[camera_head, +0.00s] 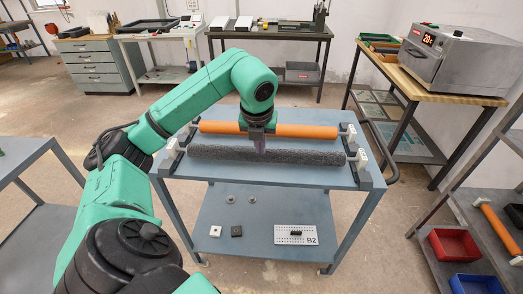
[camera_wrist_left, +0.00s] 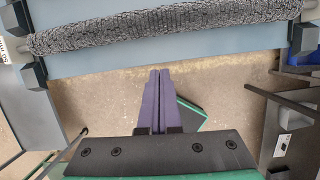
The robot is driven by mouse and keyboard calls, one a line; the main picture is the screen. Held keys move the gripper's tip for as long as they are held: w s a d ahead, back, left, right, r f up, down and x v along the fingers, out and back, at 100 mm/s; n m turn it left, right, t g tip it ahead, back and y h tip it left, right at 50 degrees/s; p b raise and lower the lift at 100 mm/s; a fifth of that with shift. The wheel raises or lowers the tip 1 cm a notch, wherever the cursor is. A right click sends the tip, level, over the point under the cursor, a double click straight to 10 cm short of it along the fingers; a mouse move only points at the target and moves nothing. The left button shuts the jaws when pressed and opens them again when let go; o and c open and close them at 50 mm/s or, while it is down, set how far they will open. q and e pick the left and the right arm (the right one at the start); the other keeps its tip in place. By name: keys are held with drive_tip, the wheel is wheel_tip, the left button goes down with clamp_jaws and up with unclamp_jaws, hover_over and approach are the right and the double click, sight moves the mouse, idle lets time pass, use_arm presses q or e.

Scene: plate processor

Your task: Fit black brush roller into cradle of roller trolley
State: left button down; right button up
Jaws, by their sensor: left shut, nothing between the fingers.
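The black brush roller (camera_head: 270,153) lies lengthwise across the front of the roller trolley's blue-grey top (camera_head: 230,176). Its ends meet the dark cradle blocks, left (camera_head: 168,160) and right (camera_head: 364,168); I cannot tell how deep they sit. In the left wrist view the roller (camera_wrist_left: 165,32) spans between two blocks. My left gripper (camera_head: 260,150) is over the roller's middle, its purple fingers shut and empty. In the left wrist view the fingertips (camera_wrist_left: 159,72) are together, with a visible gap from the roller. My right gripper is out of view.
An orange roller (camera_head: 305,131) lies behind the brush roller on the trolley. The lower shelf holds small parts and a plate marked B2 (camera_head: 296,235). A rack with red (camera_head: 453,245) and blue bins stands at right. A table edge is at left.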

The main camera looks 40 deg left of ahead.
sight(265, 155)
use_arm(q)
drive_tip(key=x, duration=0.3)
drive_tip(key=s+d+x, duration=0.1)
drive_tip(key=x, duration=0.3)
drive_tip(key=s+x, duration=0.1)
drive_tip(key=x, duration=0.3)
drive_tip(key=shift+w+d+f+b, duration=0.15)
drive_tip(key=shift+f+b, duration=0.15)
drive_tip(key=shift+f, duration=0.15)
drive_tip(key=w+a+p, duration=0.1)
drive_tip(key=w+a, duration=0.1)
drive_tip(key=w, duration=0.1)
drive_tip(key=shift+p, duration=0.35)
drive_tip(key=shift+w+a+f, duration=0.1)
drive_tip(key=shift+w+a, duration=0.1)
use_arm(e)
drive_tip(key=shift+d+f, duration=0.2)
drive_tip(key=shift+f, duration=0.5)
